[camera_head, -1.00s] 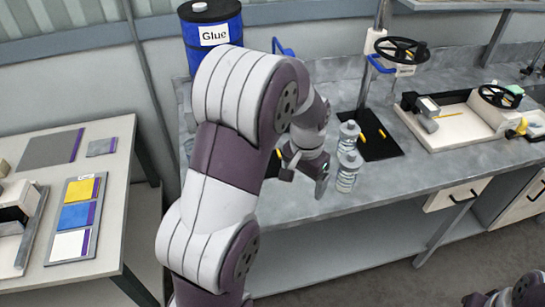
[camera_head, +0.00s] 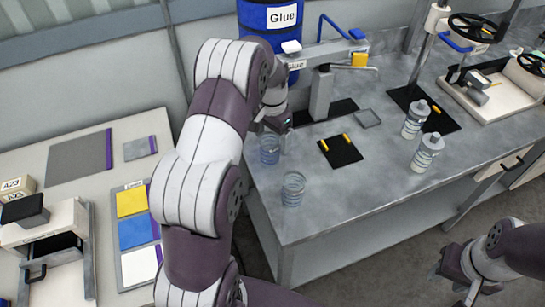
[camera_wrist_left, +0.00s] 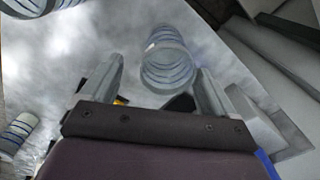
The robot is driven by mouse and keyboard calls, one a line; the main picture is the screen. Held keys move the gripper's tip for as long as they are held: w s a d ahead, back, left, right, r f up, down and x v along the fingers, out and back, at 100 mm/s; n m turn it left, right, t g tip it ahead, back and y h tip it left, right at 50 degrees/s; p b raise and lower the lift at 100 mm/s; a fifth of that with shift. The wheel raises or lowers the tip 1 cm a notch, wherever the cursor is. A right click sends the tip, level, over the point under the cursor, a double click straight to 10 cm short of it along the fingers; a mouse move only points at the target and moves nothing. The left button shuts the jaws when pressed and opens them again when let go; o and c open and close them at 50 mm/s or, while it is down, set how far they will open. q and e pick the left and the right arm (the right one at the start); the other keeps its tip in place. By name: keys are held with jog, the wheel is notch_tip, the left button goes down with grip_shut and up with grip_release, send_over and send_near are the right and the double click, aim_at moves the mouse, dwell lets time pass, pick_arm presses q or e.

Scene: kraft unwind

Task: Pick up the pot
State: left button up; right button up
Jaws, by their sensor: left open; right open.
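Two clear ribbed pots stand on the grey bench in the head view, a rear pot (camera_head: 270,152) and a front pot (camera_head: 293,189). My left gripper (camera_head: 275,123) is just behind the rear pot and partly hidden by its own wrist. In the left wrist view, the open left gripper (camera_wrist_left: 155,88) has a clear ribbed pot (camera_wrist_left: 167,60) ahead, between the lines of its fingers. I cannot tell which pot this is, or whether a finger touches it. My right gripper (camera_head: 453,275) is open and empty at the lower right, in front of the bench.
Two clear bottles (camera_head: 415,120) (camera_head: 428,153) stand further right. A black mat (camera_head: 340,151) with yellow pieces lies beside the pots. A blue glue drum (camera_head: 268,20) and a dispenser stand (camera_head: 320,93) are behind. The bench's front-left area is mostly clear.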

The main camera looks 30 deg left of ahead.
pick_arm(q)
jog(key=f, duration=0.2)
jog(key=a+f+p, duration=0.1)
jog(key=f, duration=0.1)
jog(key=shift+s+a, duration=0.15)
jog(key=shift+f, duration=0.2)
jog(key=shift+d, duration=0.3)
jog(key=shift+c, duration=1.3)
jog(key=shift+r, duration=0.1)
jog(key=c, duration=1.2)
